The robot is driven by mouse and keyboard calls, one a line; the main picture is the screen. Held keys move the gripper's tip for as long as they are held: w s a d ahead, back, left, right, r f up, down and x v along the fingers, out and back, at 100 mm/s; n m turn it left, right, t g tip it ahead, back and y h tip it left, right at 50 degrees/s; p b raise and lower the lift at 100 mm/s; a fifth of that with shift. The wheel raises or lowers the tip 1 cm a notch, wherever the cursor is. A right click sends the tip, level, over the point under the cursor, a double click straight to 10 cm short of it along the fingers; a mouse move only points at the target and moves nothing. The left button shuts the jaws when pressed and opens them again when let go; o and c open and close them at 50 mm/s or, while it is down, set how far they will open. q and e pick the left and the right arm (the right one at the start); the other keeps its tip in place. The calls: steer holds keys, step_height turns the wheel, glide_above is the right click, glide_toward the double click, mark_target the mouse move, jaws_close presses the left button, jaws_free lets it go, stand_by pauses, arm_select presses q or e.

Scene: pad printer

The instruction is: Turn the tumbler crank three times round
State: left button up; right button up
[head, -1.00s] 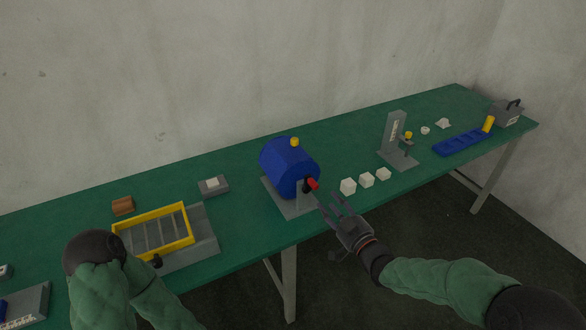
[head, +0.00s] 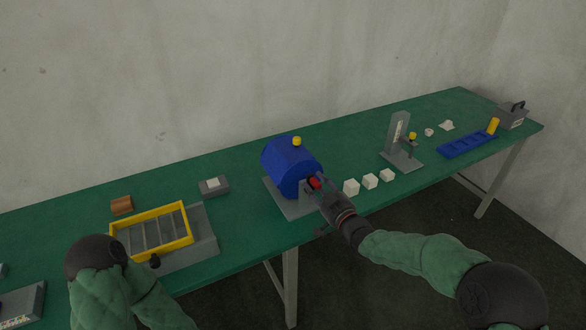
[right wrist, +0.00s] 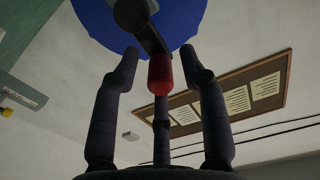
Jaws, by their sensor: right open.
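The blue tumbler (head: 288,165) is a faceted drum with a yellow knob on top, on a grey stand on the green table. Its crank, a dark arm with a red handle (head: 315,183), is on the side facing my right arm. My right gripper (head: 318,188) is at the crank, its fingers around the red handle's place. In the right wrist view the red handle (right wrist: 160,75) points in between the open fingers, with gaps at the sides; no grip shows. My left gripper is out of view; only my left arm shows at lower left.
White cubes (head: 369,181) stand close right of the crank. A grey stand (head: 398,140) and a blue tray (head: 467,145) are farther right. A yellow-framed tray (head: 152,214) and a small grey block (head: 214,186) are left. The table's front edge runs below the tumbler.

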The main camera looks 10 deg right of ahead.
jaws_close()
steer(key=shift+a, duration=0.1)
steer(key=shift+s+a+f+b, duration=0.15)
steer(key=shift+s+a+b, duration=0.05)
steer(key=shift+a, duration=0.3)
steer(key=shift+s+a+f+b, duration=0.15)
steer(key=shift+s+a+b, duration=0.05)
steer(key=shift+a, duration=0.3)
